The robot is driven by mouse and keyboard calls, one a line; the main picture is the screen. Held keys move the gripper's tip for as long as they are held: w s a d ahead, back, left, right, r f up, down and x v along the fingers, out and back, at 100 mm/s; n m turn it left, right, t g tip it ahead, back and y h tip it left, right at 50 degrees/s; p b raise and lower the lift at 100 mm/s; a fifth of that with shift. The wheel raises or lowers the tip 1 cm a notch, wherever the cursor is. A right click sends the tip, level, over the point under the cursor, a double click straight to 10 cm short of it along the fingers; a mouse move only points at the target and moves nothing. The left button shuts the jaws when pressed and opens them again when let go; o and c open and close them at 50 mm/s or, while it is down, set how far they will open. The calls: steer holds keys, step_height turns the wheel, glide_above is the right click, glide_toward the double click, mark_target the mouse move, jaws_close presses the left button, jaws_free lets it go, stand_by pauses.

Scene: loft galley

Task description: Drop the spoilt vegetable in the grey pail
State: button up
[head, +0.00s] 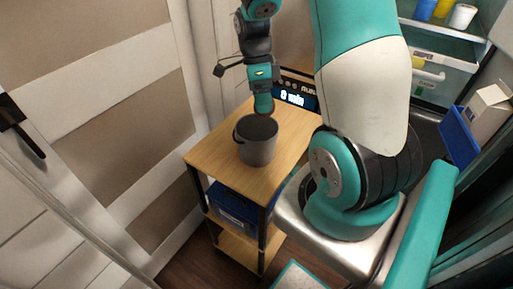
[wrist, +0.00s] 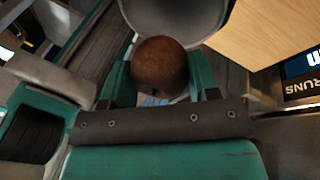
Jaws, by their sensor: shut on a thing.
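The grey pail (head: 257,148) stands upright on a small wooden-topped cart (head: 215,155). My gripper (head: 263,106) points down at the pail's far rim, and in this view I cannot tell if it is over the opening. In the wrist view my gripper (wrist: 158,80) is shut on a round brown vegetable (wrist: 160,66), held between its two teal fingers. The pail (wrist: 178,14) shows just past the vegetable in the wrist view, partly cut off by the frame's top edge. The vegetable is not visible in the head view.
A dark display panel (head: 297,95) with lit text stands at the cart's back. A blue crate (head: 232,205) sits on the cart's lower shelf. An open fridge (head: 440,70) with shelves is at the right, with a white carton (head: 489,105) nearby. The cart top around the pail is clear.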

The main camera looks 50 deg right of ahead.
steer(key=shift+f, duration=0.3)
steer(key=o, duration=1)
steer(key=shift+r, duration=0.1)
steer(key=v, duration=1.7)
steer(key=shift+w+r, duration=0.1)
steer(key=shift+w, duration=0.05)
